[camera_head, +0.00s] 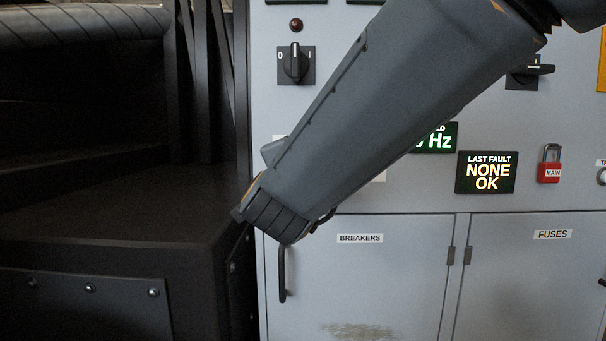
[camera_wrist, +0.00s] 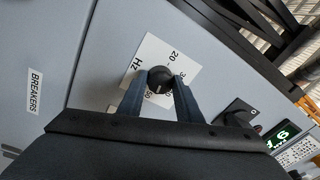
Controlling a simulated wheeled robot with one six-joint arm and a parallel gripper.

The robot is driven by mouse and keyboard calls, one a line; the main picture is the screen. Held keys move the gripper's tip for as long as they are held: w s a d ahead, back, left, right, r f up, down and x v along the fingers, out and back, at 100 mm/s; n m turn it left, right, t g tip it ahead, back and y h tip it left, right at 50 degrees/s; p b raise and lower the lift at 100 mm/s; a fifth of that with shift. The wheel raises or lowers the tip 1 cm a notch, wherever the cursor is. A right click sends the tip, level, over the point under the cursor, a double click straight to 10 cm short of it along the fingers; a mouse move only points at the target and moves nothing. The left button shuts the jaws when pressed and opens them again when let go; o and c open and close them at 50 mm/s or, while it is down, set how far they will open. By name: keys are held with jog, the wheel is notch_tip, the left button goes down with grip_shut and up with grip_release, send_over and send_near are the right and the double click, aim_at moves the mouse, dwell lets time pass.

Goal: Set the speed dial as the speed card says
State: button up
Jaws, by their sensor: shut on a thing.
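The speed dial's round black knob (camera_wrist: 159,76) sits on a white scale plate (camera_wrist: 150,52) in the wrist view. The plate reads Hz, 20 and 30, with further numbers partly covered by the fingers. A small light mark shows on the knob's lower part in this view; its exact reading is unclear. My gripper (camera_wrist: 161,83) is shut on the knob, one finger at each side. In the head view my arm hides the knob and gripper. A green speed display (camera_head: 437,138) is half covered there, showing only "Hz" and part of a digit. I cannot make out a speed card.
A 0–I rotary switch (camera_head: 295,65) is at upper left of the grey cabinet. A fault display (camera_head: 486,172) reads "LAST FAULT NONE OK". A red padlock (camera_head: 550,170) hangs to its right. BREAKERS (camera_head: 360,285) and FUSES (camera_head: 535,280) doors are below. Dark machinery (camera_head: 110,200) stands at left.

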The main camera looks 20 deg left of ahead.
jog(key=shift+m+b, duration=0.65)
jog(key=shift+m, duration=0.35)
jog(key=o, duration=1)
jog(key=shift+o, duration=0.2)
jog(key=v, duration=0.7)
jog(key=shift+s, duration=0.45)
